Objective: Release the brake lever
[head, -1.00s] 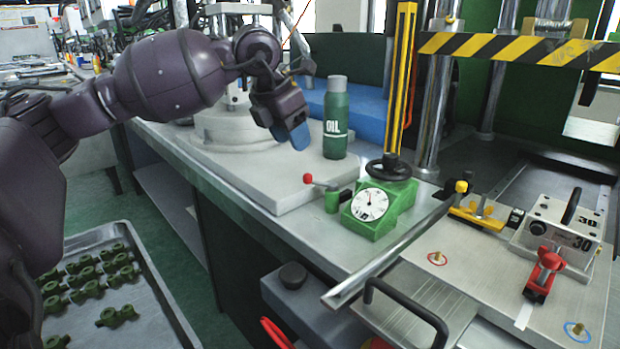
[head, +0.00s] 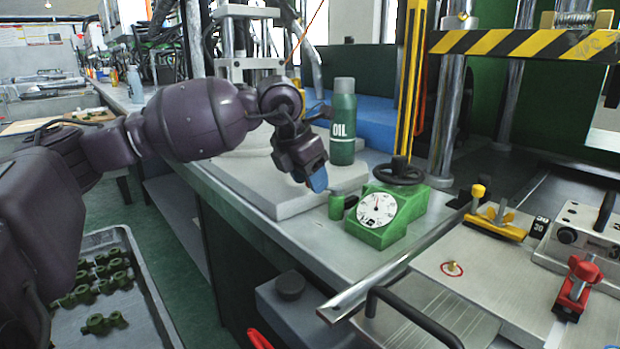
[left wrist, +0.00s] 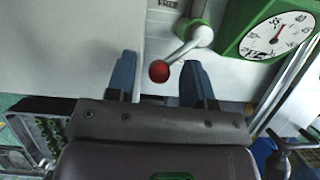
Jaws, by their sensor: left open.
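The brake lever is a grey arm with a red ball knob (left wrist: 159,71) on a green base; it shows in the left wrist view. The knob sits between the two blue fingertips of my left gripper (left wrist: 156,82), with gaps on both sides. In the head view my left gripper (head: 318,180) hides the knob, and the lever's green base (head: 337,205) stands just right of the fingers. The gripper is open. My right gripper is not in view.
A green gauge box (head: 383,214) with a white dial and black handwheel stands right of the lever. A green oil bottle (head: 343,122) stands behind. A metal bar (head: 375,283) runs along the front. A tray with green parts (head: 150,290) is lower left.

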